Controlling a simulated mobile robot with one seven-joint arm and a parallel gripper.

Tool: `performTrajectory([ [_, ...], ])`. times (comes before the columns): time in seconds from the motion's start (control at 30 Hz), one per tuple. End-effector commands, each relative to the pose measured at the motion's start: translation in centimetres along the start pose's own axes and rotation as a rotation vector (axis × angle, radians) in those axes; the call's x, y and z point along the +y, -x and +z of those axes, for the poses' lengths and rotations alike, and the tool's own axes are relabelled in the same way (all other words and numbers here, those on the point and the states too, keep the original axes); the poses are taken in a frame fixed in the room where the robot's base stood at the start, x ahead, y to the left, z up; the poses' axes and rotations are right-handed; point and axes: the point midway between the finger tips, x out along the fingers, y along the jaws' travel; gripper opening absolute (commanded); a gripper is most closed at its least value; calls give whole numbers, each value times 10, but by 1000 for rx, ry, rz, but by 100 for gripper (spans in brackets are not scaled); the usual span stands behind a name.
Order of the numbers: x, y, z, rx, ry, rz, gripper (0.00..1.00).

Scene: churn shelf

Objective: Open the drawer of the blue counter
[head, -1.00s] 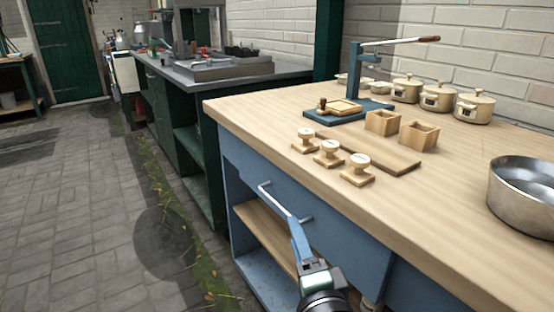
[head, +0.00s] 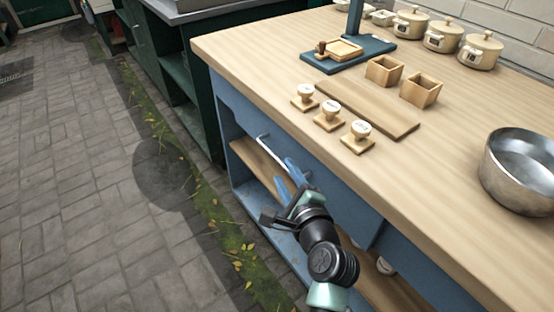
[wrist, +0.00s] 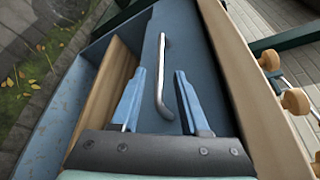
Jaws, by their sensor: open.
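The blue counter (head: 226,97) has a wooden top and a blue drawer front with a metal bar handle (head: 268,150). In the wrist view the handle (wrist: 161,75) runs lengthwise on the drawer front (wrist: 187,50), which is flush with the counter. My gripper (head: 287,178) is in front of the drawer, at the near end of the handle. In the wrist view its two blue fingers (wrist: 157,98) are apart, with the handle's near end showing between them. I cannot tell whether they touch it. The handle's near end is hidden by my gripper in the head view.
An open wooden shelf (head: 256,165) lies under the drawer. On the countertop are several wooden stamps (head: 329,117), two small wooden boxes (head: 384,70), a metal bowl (head: 520,172) and lidded pots (head: 443,36). A dark green counter (head: 178,70) stands beyond. Paved floor (head: 80,200) is free at left.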

Motion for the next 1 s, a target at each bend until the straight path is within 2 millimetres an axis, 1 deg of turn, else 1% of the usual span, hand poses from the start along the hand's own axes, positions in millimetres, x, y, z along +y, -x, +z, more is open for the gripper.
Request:
performTrajectory([
  [0.03,1,-12,-1,-2,1,-2,45],
  [0.1,1,-26,-1,-1,2,-2,45],
  [0.2,1,-42,0,-1,1,-2,45],
  [0.3,1,-55,-1,0,2,-1,45],
  [0.5,0,-67,0,1,2,-1,45],
  [0.77,-1,-68,0,1,2,-1,45],
  [0.8,-1,-68,0,1,2,-1,43],
  [0.87,-1,-68,0,1,2,-1,32],
  [1.0,-1,-68,0,1,2,-1,7],
])
